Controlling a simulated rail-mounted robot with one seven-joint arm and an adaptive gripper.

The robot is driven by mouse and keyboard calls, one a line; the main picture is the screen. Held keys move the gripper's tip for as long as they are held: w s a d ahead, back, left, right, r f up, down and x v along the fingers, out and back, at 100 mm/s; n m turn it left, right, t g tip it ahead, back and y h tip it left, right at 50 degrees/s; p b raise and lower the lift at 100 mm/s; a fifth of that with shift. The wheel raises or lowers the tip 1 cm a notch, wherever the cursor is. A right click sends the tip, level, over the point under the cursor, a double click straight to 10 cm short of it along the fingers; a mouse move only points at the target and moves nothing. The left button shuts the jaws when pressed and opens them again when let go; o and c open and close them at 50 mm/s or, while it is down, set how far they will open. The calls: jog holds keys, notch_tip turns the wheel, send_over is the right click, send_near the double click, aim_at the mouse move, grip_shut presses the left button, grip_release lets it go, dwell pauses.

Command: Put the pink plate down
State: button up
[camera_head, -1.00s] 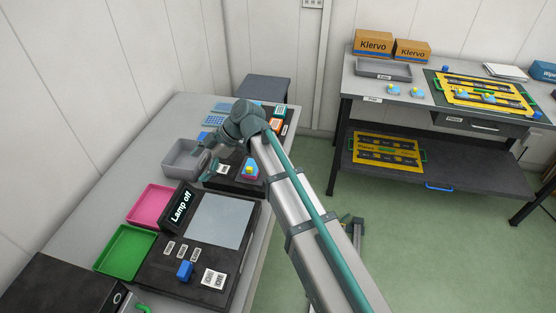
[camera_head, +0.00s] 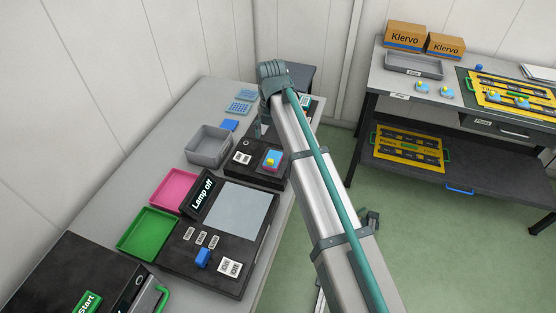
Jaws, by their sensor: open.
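A small pink plate (camera_head: 274,165) sits on the black device at the back of the left table, with a blue piece and a yellow piece on top of it.
The grey bin (camera_head: 208,148), pink tray (camera_head: 173,188) and green tray (camera_head: 147,233) line the table's left side. A "Lamp off" sign (camera_head: 202,195) stands by a panel (camera_head: 238,207). A second table (camera_head: 447,90) stands at right.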

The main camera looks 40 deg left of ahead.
aim_at(273, 158)
jog(key=shift+f+p, duration=1.75)
jog(key=shift+f, duration=3.45)
jog(key=c, duration=1.4)
jog(key=shift+o, duration=0.2)
jog(key=shift+r, duration=0.15)
